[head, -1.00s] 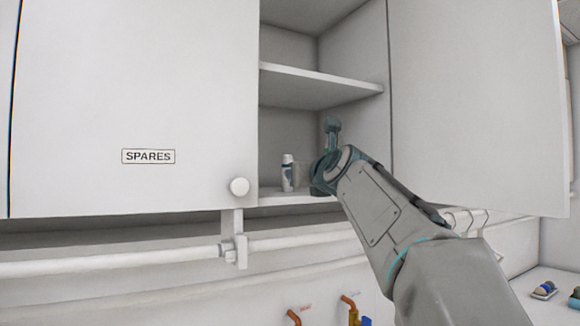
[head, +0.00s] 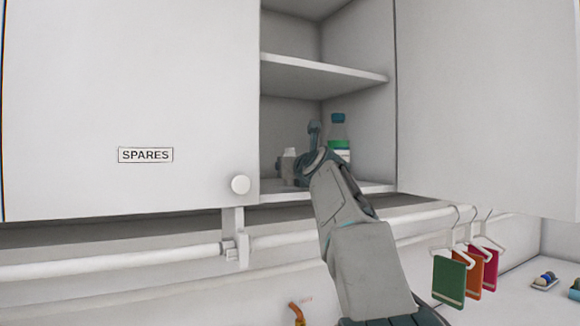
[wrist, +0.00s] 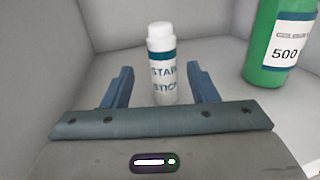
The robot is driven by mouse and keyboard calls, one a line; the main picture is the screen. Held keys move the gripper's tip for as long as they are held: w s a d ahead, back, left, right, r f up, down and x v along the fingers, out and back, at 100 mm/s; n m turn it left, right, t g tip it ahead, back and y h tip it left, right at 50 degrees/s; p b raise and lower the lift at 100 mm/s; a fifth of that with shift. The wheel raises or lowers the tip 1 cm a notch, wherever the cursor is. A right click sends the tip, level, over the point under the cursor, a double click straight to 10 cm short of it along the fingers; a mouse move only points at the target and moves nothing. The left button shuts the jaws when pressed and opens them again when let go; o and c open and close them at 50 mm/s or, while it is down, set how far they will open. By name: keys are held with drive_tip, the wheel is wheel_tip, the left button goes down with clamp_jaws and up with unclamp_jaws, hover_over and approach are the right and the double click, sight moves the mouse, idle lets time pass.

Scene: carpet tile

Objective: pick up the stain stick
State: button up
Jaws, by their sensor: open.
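The stain stick (wrist: 162,68) is a small white cylinder with a teal band and a white cap. It stands upright on the cabinet's lower shelf. In the wrist view it is between the two open fingers of my gripper (wrist: 160,85), with a gap on each side. In the head view the stain stick (head: 289,158) is partly hidden by my gripper (head: 298,168), which reaches into the cabinet from the right.
A shelf board (head: 320,75) is above. The left door (head: 130,90) marked SPARES is shut. A rail (head: 330,228) with hanging cloths (head: 449,280) runs below.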

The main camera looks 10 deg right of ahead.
drive_tip(key=shift+w+f+p, duration=0.15)
drive_tip(key=shift+w+p, duration=0.25)
drive_tip(key=shift+w, duration=0.75)
drive_tip(key=shift+w+f+p, duration=0.15)
drive_tip(key=shift+w+p, duration=0.2)
drive_tip(key=shift+w, duration=0.75)
drive_tip(key=shift+c, duration=0.2)
drive_tip(key=c, duration=1)
drive_tip(key=shift+r, duration=0.15)
